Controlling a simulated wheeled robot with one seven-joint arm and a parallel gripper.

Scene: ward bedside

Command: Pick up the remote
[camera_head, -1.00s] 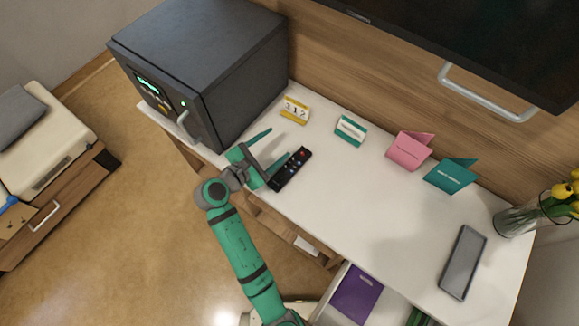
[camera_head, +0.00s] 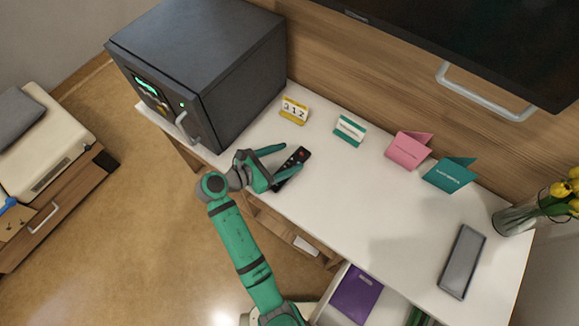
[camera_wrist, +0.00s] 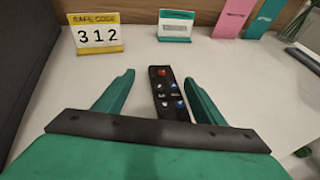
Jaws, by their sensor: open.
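The black remote (camera_head: 301,155) lies on the white desktop near its front edge, to the right of the dark safe. It has a red button at its far end and several smaller buttons. My green gripper (camera_head: 286,158) is open, with its two fingers spread on either side of the remote. In the wrist view the remote (camera_wrist: 168,92) shows between the open fingers (camera_wrist: 156,88), closer to the right finger. The near end of the remote is hidden behind the gripper's palm edge.
A dark safe (camera_head: 215,75) stands at the left of the white desktop (camera_head: 350,205). A "312" sign (camera_head: 294,110), a small teal-and-white card (camera_head: 350,130), pink (camera_head: 408,148) and teal (camera_head: 449,174) cards line the back. A grey tray-like slab (camera_head: 462,262) and a flower vase (camera_head: 520,218) are at right.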

